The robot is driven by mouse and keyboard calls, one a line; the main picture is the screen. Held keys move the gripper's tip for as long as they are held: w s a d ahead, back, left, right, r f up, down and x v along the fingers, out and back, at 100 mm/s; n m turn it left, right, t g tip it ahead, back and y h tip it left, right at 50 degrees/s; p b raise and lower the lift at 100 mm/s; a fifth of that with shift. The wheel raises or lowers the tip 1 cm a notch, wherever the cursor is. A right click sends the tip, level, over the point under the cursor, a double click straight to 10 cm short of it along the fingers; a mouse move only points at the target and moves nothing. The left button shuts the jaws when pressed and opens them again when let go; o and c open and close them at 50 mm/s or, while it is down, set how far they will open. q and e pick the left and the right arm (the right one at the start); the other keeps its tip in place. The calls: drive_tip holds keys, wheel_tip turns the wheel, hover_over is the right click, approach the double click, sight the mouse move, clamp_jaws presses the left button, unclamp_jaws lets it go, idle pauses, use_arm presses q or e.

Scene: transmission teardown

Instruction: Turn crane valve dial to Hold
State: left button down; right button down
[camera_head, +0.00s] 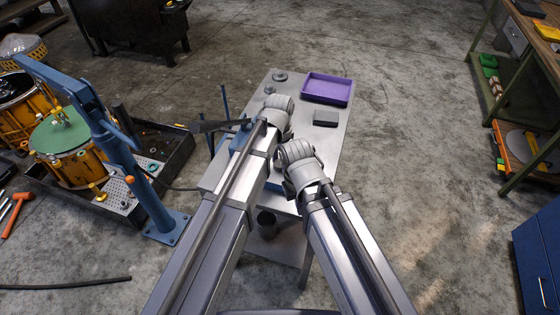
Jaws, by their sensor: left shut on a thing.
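My left arm reaches forward over the left edge of the metal table (322,140). My left gripper (212,127) shows as a dark shape pointing left from the wrist, beside a small blue block (240,138). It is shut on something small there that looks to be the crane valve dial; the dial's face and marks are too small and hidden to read. The blue crane (130,165) stands at the left on a floor plate. My right wrist (300,160) hangs over the table; the right gripper's fingers are hidden below it.
A purple tray (327,88) and a dark box (326,117) lie on the table. Orange drums with a green lid (65,132) and a black bin stand at the left. A green-framed shelf (510,90) and a blue cabinet (540,255) stand at the right. Floor between is clear.

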sight(280, 163)
use_arm(q)
drive_tip(key=n, duration=0.6)
drive_tip(key=shift+n, duration=0.3)
drive_tip(key=n, duration=0.5)
drive_tip(key=shift+n, duration=0.3)
drive_tip(key=shift+c, duration=1.4)
unclamp_jaws()
drive_tip(key=shift+r, duration=0.1)
wheel_tip(280, 163, up, 8)
drive_tip(key=p, duration=0.8)
drive_tip(key=shift+f, duration=0.2)
